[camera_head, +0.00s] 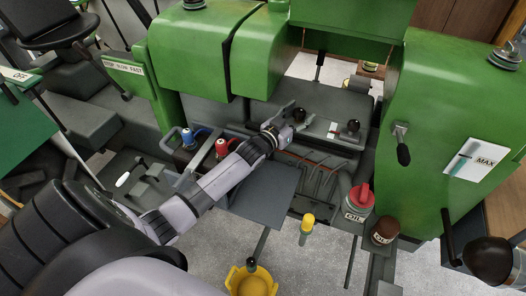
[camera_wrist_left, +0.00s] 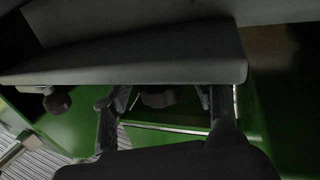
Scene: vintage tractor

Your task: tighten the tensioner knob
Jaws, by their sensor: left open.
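A dark round knob (camera_head: 299,115), which I take for the tensioner knob, sits on the grey housing at the centre of the head view. My left gripper (camera_head: 298,121) reaches it from the lower left, its open fingers around or just beside the knob. In the dim left wrist view, a dark knob (camera_wrist_left: 158,97) shows between the two spread fingers of the left gripper (camera_wrist_left: 163,112), with no clear contact. A second dark knob (camera_head: 353,126) stands further right on the housing. My right gripper is not in view.
Blue-topped (camera_head: 187,137) and red-topped (camera_head: 221,146) parts stand left of my forearm. The red oil cap (camera_head: 360,196) and a brown cap (camera_head: 384,230) are at lower right. Green hood panels (camera_head: 203,50) rise behind; a yellow cup (camera_head: 251,283) is at the bottom.

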